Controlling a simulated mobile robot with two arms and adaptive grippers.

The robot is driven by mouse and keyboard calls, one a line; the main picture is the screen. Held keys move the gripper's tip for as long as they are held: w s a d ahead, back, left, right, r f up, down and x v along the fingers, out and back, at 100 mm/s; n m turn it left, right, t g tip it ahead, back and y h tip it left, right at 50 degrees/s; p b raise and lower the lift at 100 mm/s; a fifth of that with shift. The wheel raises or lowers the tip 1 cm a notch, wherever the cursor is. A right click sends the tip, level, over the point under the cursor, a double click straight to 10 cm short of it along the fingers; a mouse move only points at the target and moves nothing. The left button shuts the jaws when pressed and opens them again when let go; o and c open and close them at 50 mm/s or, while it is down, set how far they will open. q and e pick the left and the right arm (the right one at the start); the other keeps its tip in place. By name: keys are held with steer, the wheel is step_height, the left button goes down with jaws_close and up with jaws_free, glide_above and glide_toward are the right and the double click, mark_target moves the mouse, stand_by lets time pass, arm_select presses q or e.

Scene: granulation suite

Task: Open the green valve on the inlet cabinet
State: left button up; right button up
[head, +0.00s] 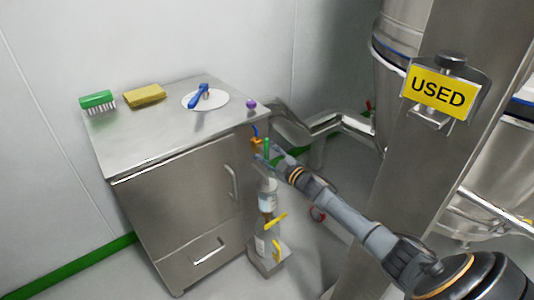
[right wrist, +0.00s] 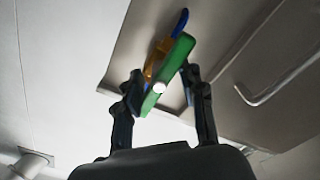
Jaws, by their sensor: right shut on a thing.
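The steel inlet cabinet (head: 170,185) stands against the wall in the head view, with small coloured valves on its right side. The green valve (head: 267,146) is a bar-like handle at my right gripper (head: 268,158). In the right wrist view, the green handle (right wrist: 172,68) lies between the two fingers of my right gripper (right wrist: 160,95), which is shut on it. An orange valve part (right wrist: 155,57) and a blue handle (right wrist: 181,22) show behind it. My left gripper is in neither view.
On the cabinet top are a green brush (head: 97,100), a yellow sponge (head: 144,96) and a white disc (head: 220,101) with a blue tool. Bottles (head: 267,197) stand below the valves. A steel column with a USED sign (head: 438,91) stands at right.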

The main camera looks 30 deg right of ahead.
steer(key=shift+d+f, duration=0.1)
steer(key=o, duration=1.1)
steer(key=shift+s, duration=0.1)
steer(key=shift+o, duration=0.2)
steer(key=s, duration=1.2)
steer(key=shift+d, duration=0.45)
